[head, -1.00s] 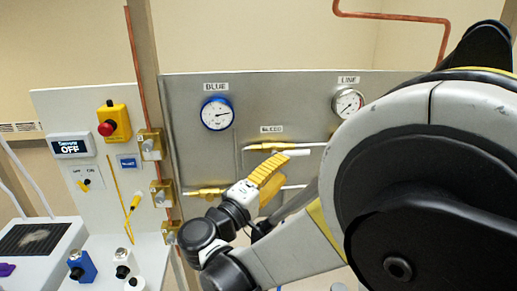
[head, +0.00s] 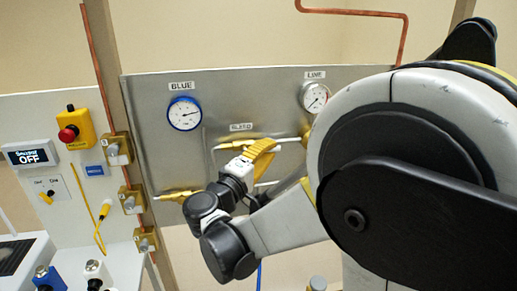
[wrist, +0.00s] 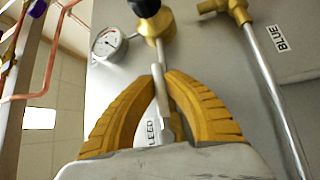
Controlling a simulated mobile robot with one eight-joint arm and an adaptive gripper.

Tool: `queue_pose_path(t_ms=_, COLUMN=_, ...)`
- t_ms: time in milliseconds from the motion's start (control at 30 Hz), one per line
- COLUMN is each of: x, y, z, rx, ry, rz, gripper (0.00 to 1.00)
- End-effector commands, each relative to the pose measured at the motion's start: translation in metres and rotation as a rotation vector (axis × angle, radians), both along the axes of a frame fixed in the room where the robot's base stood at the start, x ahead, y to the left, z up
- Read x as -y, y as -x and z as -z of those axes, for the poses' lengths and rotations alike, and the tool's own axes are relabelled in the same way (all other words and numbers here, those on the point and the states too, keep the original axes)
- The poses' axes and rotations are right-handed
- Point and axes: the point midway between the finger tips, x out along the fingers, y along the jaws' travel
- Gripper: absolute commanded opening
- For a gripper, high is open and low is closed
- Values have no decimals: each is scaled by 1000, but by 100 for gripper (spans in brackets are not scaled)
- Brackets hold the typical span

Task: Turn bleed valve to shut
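A blue-rimmed gauge (head: 185,113) and a line gauge (head: 314,96) are on the panel. A lower brass valve (head: 180,195) is left of my gripper. Brass fittings (head: 130,199), a red emergency button (head: 68,133) and an OFF display (head: 31,156) stand further left.

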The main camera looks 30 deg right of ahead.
Motion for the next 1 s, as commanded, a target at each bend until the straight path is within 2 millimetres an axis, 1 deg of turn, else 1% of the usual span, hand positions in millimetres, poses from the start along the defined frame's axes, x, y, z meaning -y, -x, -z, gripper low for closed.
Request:
queue_pose_path(t_ms=367, x=0, y=0, z=0, rx=4, ry=-10, rz=0, gripper=0)
queue_pose_path(t_ms=567, x=0, y=0, z=2, rx=21, ry=-73, rz=-1, gripper=0)
queue_pose_path(t_ms=767, x=-2, y=0, z=10, rx=59, ry=-209, rz=0, gripper=0)
queue_pose_path(t_ms=1000, x=-5, y=-2, z=22, rx=122, ry=-424, rz=1, gripper=0)
